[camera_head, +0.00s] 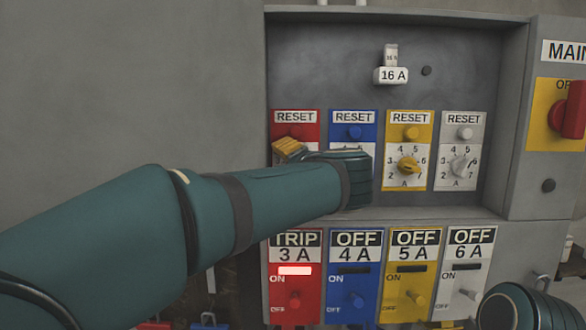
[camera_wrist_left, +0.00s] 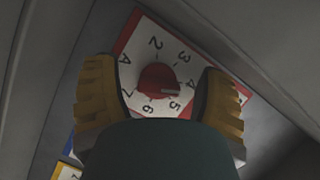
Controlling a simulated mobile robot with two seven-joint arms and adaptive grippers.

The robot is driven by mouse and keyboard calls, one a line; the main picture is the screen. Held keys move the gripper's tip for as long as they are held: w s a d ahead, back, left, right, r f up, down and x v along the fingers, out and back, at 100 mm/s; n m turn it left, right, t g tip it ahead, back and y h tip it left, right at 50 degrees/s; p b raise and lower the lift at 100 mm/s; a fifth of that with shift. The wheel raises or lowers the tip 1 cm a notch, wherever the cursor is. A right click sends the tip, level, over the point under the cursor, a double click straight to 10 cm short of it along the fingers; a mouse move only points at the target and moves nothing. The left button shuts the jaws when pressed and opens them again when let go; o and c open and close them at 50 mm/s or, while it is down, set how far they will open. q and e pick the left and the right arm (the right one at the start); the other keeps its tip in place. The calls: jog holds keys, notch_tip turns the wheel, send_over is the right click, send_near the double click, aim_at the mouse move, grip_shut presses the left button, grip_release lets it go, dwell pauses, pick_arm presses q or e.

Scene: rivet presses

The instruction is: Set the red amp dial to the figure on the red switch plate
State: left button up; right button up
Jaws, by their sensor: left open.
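The red amp dial (camera_wrist_left: 157,80) sits on a white scale with a red border in the left wrist view. Its pale mark points between 4 and 5. In the head view my left gripper and wrist hide this dial. My left gripper (camera_wrist_left: 155,72) is open, with one yellow finger on each side of the dial and a gap to it. One yellow finger also shows in the head view (camera_head: 289,149). The red switch plate (camera_head: 281,284) reads TRIP and 3 A, with a lit bar above its red toggle. My right gripper is out of view.
Blue, yellow (camera_head: 407,167) and white (camera_head: 461,167) dial plates stand to the right, the blue one (camera_head: 353,118) partly hidden by my wrist. Plates reading OFF are below. A red main switch (camera_head: 574,110) is at far right. The cabinet's recess walls frame the dials.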

pick_arm(q)
jog(key=c, duration=1.2)
jog(key=shift+m+t+y+b, duration=0.35)
jog(key=shift+m+b, duration=0.55)
jog(key=shift+m, duration=0.3)
jog(key=shift+m+t+y+b, duration=0.4)
jog(key=shift+m+b, duration=0.3)
jog(key=shift+m, duration=0.5)
jog(key=m+t+b, duration=0.1)
jog(key=m, duration=0.2)
jog(key=shift+r+m+t+b, duration=0.1)
jog(key=shift+m+t+b, duration=0.15)
jog(key=shift+m+b, duration=0.05)
jog(key=m+t+b, duration=0.1)
jog(key=m, duration=0.2)
jog(key=m+t+h+b, duration=0.1)
jog(key=m, duration=0.2)
jog(key=shift+r+h, duration=0.15)
jog(key=shift+h, duration=0.1)
jog(key=m+t+h, duration=0.1)
jog(key=m, duration=0.2)
jog(key=m+t+h+b, duration=0.1)
jog(key=m+h, duration=0.1)
jog(key=m, duration=0.2)
jog(key=shift+d+r, duration=0.1)
jog(key=shift+r, duration=0.05)
jog(key=shift+m, duration=0.5)
